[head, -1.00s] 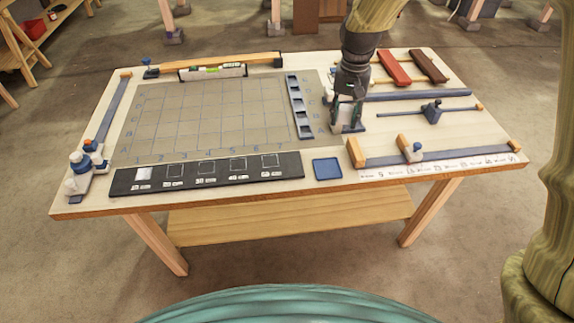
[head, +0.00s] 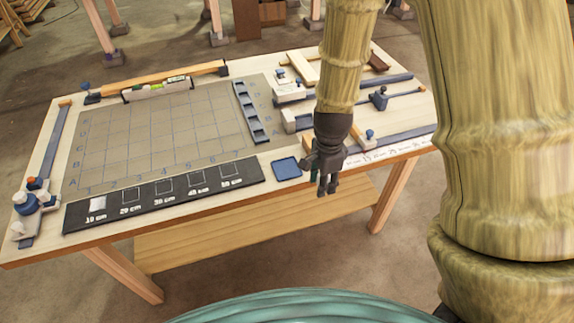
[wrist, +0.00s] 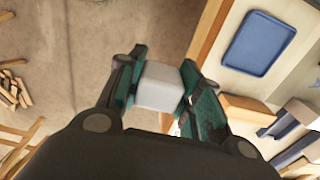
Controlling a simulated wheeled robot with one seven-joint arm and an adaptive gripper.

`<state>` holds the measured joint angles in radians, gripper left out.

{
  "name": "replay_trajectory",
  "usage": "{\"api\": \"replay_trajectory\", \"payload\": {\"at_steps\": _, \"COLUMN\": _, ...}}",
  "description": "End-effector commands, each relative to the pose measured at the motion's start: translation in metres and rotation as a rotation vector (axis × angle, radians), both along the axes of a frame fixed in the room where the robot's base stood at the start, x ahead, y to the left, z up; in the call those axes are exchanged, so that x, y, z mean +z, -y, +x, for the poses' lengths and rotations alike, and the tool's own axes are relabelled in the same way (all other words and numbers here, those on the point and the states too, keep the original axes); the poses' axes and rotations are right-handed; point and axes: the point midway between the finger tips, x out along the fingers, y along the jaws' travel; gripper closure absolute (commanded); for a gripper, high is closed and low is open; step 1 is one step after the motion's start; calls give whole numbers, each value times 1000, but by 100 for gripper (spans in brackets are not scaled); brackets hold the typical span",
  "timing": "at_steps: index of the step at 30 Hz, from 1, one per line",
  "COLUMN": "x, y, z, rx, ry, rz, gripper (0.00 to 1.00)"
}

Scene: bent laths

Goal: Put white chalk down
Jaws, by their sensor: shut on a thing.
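The white chalk (wrist: 159,86) is a pale block between my gripper's two green-padded fingers in the wrist view. My gripper (wrist: 160,88) is shut on it. In the head view my gripper (head: 326,183) hangs pointing down at the table's front edge, right of the small blue tray (head: 287,169); the chalk cannot be made out there. The wrist view shows the floor behind the chalk, and the blue tray (wrist: 260,43) lies apart from it to the upper right.
A black strip (head: 165,190) with marked squares lies along the front, a white piece (head: 97,204) on its first square. The gridded mat (head: 160,130) behind is clear. Clamps (head: 34,200) stand at left; laths and wooden blocks crowd the right side.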

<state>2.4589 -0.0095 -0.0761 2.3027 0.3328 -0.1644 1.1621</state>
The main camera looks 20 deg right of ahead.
Motion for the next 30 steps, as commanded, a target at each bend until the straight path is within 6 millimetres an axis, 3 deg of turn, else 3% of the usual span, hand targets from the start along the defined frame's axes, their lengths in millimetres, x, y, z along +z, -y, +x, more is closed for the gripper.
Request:
{"api": "replay_trajectory", "payload": {"at_steps": 19, "x": -8, "y": -56, "z": 117, "rx": 9, "ry": 1, "rz": 0, "gripper": 100}}
{"api": "replay_trajectory", "payload": {"at_steps": 24, "x": -12, "y": -62, "z": 131, "rx": 7, "ry": 1, "rz": 0, "gripper": 100}}
{"api": "replay_trajectory", "payload": {"at_steps": 30, "x": -16, "y": -64, "z": 133, "rx": 7, "ry": -1, "rz": 0, "gripper": 100}}
